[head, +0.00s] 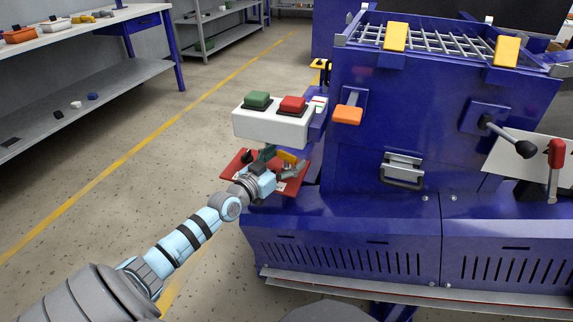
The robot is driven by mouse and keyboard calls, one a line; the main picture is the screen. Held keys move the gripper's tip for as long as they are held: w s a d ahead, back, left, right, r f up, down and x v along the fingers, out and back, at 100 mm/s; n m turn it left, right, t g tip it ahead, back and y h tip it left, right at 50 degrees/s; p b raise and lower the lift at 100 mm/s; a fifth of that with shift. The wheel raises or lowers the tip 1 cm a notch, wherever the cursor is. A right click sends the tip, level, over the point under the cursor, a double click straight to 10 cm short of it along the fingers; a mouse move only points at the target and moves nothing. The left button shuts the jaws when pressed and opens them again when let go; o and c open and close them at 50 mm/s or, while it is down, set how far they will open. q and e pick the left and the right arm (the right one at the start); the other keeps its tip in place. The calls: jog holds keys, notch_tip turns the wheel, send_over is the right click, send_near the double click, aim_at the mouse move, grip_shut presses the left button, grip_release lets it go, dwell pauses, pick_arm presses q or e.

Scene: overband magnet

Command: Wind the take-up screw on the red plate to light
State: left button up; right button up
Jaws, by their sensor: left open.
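The red plate (296,186) sticks out from the left side of the blue machine, below a white button box. My left gripper (279,160) is over the plate, open, its fingers pointing away from me towards the machine. A small yellow part (287,156) shows at the fingertips; it may belong to the take-up screw, but I cannot tell whether a finger touches it. The gripper hides the middle of the plate and most of whatever stands there. I cannot make out a lit lamp at the plate. My right gripper is not in view.
The white box (270,130) with a green button (257,100) and a red button (292,104) hangs close above the gripper. An orange handle (347,114) and a black-knobbed lever (510,136) stick out from the blue machine (365,160). Open floor lies left.

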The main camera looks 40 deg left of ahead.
pick_arm(q)
jog(key=shift+w, duration=0.4)
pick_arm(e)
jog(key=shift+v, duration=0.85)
